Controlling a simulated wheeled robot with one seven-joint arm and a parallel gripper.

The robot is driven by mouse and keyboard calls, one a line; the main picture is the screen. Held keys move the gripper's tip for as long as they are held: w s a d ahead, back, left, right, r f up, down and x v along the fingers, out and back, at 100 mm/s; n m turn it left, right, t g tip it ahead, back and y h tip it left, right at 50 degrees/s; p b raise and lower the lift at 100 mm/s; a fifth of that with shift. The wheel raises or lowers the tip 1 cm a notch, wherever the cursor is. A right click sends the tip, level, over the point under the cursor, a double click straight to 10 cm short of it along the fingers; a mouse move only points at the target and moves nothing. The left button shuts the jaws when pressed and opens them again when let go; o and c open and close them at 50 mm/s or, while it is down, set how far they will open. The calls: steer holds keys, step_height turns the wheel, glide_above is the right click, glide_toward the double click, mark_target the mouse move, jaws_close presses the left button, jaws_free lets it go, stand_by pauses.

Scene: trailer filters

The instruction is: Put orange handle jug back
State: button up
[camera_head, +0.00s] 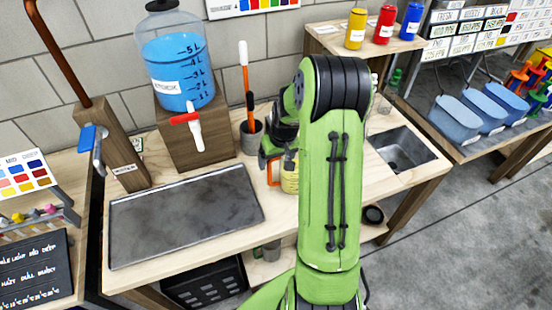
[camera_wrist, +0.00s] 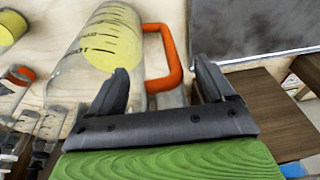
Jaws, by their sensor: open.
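The clear jug with the orange handle (camera_head: 289,184) stands on the wooden counter, mostly hidden behind my green arm in the head view. Its orange handle (camera_head: 271,175) faces left there. In the wrist view the jug (camera_wrist: 100,48) has a yellow patch with dark markings, and its orange handle (camera_wrist: 177,60) shows to its right. My gripper (camera_wrist: 162,82) is open, its two fingers apart, with the handle showing in the gap between them. I cannot tell whether the fingers touch the jug. In the head view my gripper (camera_head: 272,150) is right beside the handle.
A dark metal tray (camera_head: 185,215) lies left on the counter (camera_head: 130,185). A blue-filled dispenser (camera_head: 180,72) on a wooden block stands behind it. A grey cup (camera_head: 251,138) holds an orange-handled tool. A sink (camera_head: 402,150) is to the right. Bottles (camera_wrist: 40,125) stand close by the jug.

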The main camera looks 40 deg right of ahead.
steer(key=shift+r, duration=0.1)
steer(key=shift+r, duration=0.35)
steer(key=s+a+r+p, duration=0.1)
steer(key=s+a+r, duration=0.15)
steer(key=r, duration=0.55)
steer(key=s+a+r+p, duration=0.1)
steer(key=s+a+r, duration=0.15)
steer(key=r, duration=0.55)
steer(key=s+a+r+n+t, duration=0.1)
steer(key=s+a+r, duration=0.1)
steer(key=s+a, duration=0.5)
steer(key=s+a+r+n+t, duration=0.2)
steer(key=s+a+r, duration=0.1)
steer(key=s+a, duration=0.5)
steer(key=shift+s+r, duration=0.2)
steer(key=shift+s, duration=0.45)
steer(key=shift+d, duration=0.1)
